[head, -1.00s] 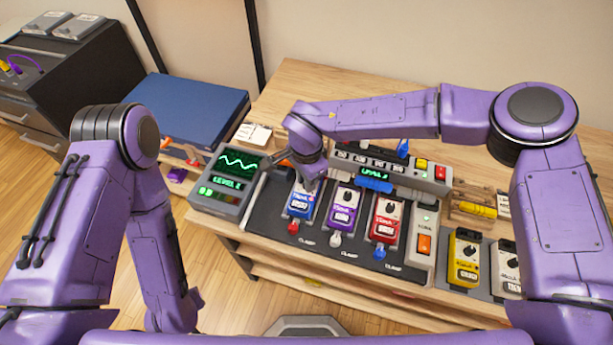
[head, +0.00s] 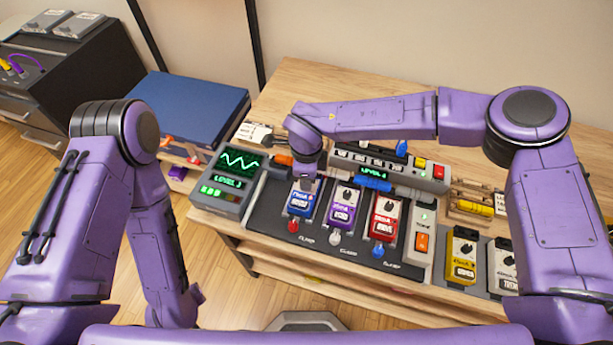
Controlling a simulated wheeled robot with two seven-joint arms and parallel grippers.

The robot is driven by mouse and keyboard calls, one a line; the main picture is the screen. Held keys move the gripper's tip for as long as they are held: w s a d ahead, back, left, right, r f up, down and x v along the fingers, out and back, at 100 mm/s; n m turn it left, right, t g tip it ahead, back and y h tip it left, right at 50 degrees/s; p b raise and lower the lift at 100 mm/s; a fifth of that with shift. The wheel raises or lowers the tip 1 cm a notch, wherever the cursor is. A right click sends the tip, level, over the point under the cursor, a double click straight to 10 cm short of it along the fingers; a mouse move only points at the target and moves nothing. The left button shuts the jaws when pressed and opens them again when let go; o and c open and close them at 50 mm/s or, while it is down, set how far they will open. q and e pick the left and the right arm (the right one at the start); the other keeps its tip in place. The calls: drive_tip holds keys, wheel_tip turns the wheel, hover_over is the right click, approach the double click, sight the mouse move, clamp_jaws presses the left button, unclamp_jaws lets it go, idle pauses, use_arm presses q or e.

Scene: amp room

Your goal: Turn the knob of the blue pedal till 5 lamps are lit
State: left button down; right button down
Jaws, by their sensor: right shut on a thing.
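The blue pedal (head: 300,203) stands at the left of a row of three pedals on a dark board. My right gripper (head: 308,182) reaches down over its top end and is shut on its knob, which the gripper hides. The monitor (head: 228,182) left of the board shows a jagged green wave, a level text and a short row of lit green lamps (head: 212,191). The lamps are too small to count surely. My left arm hangs at the left, and its gripper's fingers do not show.
A purple pedal (head: 343,208) and a red pedal (head: 385,218) stand close to the right of the blue one. A grey control unit (head: 434,176) runs behind them. A yellow pedal (head: 462,256) stands farther right.

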drive_tip(key=shift+m, duration=0.3)
drive_tip(key=c, duration=1)
unclamp_jaws()
drive_tip(key=shift+r, duration=0.1)
wheel_tip(320, 180, up, 8)
drive_tip(key=p, duration=0.7)
drive_tip(key=shift+s+r, duration=0.1)
drive_tip(key=shift+a+f, duration=0.1)
drive_tip(key=shift+f, duration=0.1)
